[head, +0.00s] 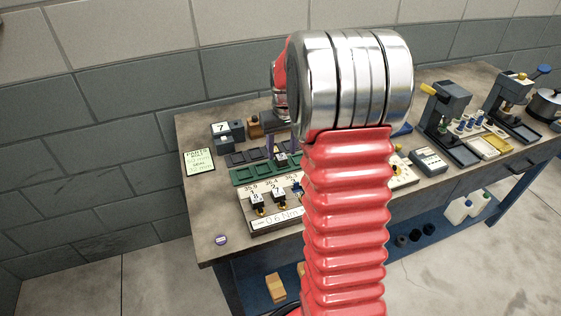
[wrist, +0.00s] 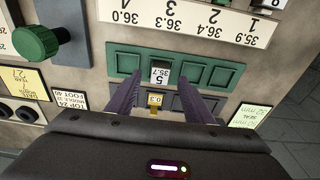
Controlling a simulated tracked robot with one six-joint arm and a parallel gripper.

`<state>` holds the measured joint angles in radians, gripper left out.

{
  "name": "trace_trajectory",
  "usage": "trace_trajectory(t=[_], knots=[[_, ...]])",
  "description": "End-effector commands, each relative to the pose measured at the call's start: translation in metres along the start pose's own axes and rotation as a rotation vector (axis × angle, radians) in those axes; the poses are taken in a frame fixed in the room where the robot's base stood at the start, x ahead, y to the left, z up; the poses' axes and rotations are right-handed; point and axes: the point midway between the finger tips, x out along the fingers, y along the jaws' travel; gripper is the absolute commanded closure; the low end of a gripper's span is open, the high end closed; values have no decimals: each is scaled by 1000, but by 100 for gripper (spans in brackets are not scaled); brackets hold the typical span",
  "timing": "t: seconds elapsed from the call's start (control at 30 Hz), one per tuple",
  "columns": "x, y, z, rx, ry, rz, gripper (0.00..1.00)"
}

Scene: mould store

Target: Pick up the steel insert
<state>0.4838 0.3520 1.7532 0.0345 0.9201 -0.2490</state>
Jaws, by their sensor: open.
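A small dark block with a white label reading "5 35.7" (wrist: 160,75) sits in a compartment of the green tray (wrist: 124,50); it looks like the steel insert, though its metal is hard to make out. In the head view the same block (head: 281,158) shows by the green tray (head: 243,180). My gripper (wrist: 156,92) is open, its two purple fingers reaching toward the tray on either side of the block. They appear apart from it; their height above the tray is hard to judge. In the head view my arm hides part of the gripper.
A dark tray (head: 236,159) lies just behind the green one. A stand with numbered gauges (head: 270,220) is in front. A block marked 7 (head: 221,128) and a green card (head: 199,161) are at left. Presses (head: 447,110) stand at right. The bench's front-left corner is mostly clear.

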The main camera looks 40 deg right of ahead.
Motion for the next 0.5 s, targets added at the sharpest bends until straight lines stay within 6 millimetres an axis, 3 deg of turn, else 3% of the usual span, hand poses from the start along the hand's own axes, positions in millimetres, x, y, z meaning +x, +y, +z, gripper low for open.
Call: trace_trajectory(t=[0.2,0.5], knots=[[20,0,0,0,1,0,53],[20,0,0,0,1,0,53]])
